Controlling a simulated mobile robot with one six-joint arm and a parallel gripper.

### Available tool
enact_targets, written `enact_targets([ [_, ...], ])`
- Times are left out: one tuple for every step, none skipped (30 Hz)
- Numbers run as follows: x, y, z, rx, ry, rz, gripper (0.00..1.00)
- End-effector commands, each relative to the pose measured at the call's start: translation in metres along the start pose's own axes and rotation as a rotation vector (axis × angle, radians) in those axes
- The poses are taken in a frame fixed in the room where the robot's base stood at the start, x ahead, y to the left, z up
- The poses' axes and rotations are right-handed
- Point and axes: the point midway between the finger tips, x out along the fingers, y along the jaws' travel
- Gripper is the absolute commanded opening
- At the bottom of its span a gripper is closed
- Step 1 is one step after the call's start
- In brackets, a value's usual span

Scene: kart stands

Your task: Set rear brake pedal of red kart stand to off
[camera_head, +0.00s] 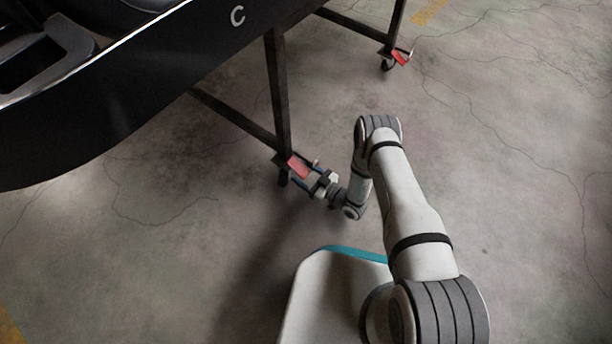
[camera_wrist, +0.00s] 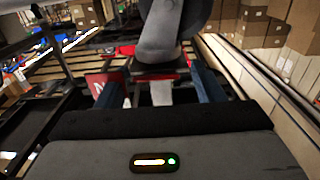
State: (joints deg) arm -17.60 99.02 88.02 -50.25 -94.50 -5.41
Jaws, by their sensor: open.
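A dark stand (camera_head: 280,95) with a black body above it, marked with a white letter C, fills the upper left of the head view. A red brake pedal (camera_head: 299,167) sits on the caster at the foot of its near leg. My gripper (camera_head: 307,176) is open right at this pedal, with its blue fingers on either side of it or very close; contact cannot be told. In the wrist view, the open fingers of my gripper (camera_wrist: 158,90) show with red parts near the left finger. A grey rounded part ahead hides much of the pedal area.
Another caster with a red pedal (camera_head: 401,57) stands at the far leg. A dark crossbar (camera_head: 235,118) runs low to the near leg. The concrete floor to the right is clear. The wrist view shows stacked cardboard boxes (camera_wrist: 262,25) in the background.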

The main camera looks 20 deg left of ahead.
Motion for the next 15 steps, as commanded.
enact_targets([
  [0.0044,-0.0001,0.0012,0.0,0.001,0.0,0.62],
  [0.0061,0.0,0.0008,0.0,0.001,0.0,0.62],
  [0.008,0.0,0.0003,0.0,0.001,0.0,0.62],
  [0.009,0.0,0.0,0.0,0.001,0.0,0.62],
  [0.0096,0.0,-0.0003,0.0,0.001,0.0,0.62],
  [0.0101,0.0,-0.0006,0.0,0.001,0.001,0.62],
  [0.0102,0.0001,-0.0008,0.0,0.001,0.001,0.62],
  [0.0102,0.0001,-0.0009,0.0,0.001,0.001,0.62],
  [0.0102,0.0002,-0.001,0.0,0.001,0.001,0.62],
  [0.0101,0.0002,-0.001,0.0,0.001,0.001,0.62],
  [0.0101,0.0001,-0.001,0.0,0.0,0.001,0.62],
  [0.01,0.0002,-0.001,0.0,0.0,0.001,0.62],
  [0.01,0.0002,-0.001,0.0,0.0,0.001,0.6],
  [0.0099,0.0001,-0.001,0.0,0.0,0.001,0.58],
  [0.0099,0.0001,-0.0009,0.0,0.0,0.001,0.54],
])
